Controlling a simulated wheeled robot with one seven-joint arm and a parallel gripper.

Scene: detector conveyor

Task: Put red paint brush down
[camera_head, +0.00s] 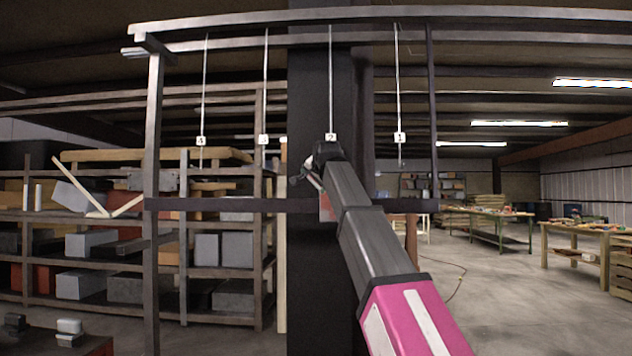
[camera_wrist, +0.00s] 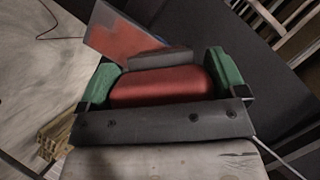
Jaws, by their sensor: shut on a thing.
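The red paint brush (camera_wrist: 160,87) shows in the wrist view as a rounded red body with a dark grey part beyond it. My gripper (camera_wrist: 160,76) is shut on it, with a green pad on each side. In the head view, my gripper (camera_head: 314,176) is raised in front of a dark column, just below the hanging tag marked 2 (camera_head: 331,138). The brush cannot be made out clearly there, as my arm covers much of that spot.
A metal frame (camera_head: 154,200) with several thin hanging rods surrounds my gripper, and its crossbar (camera_head: 240,205) runs at gripper height. A flat reddish panel (camera_wrist: 122,38) lies beyond the brush. Loaded shelves (camera_head: 225,271) stand left; worktables (camera_head: 500,238) and open floor lie right.

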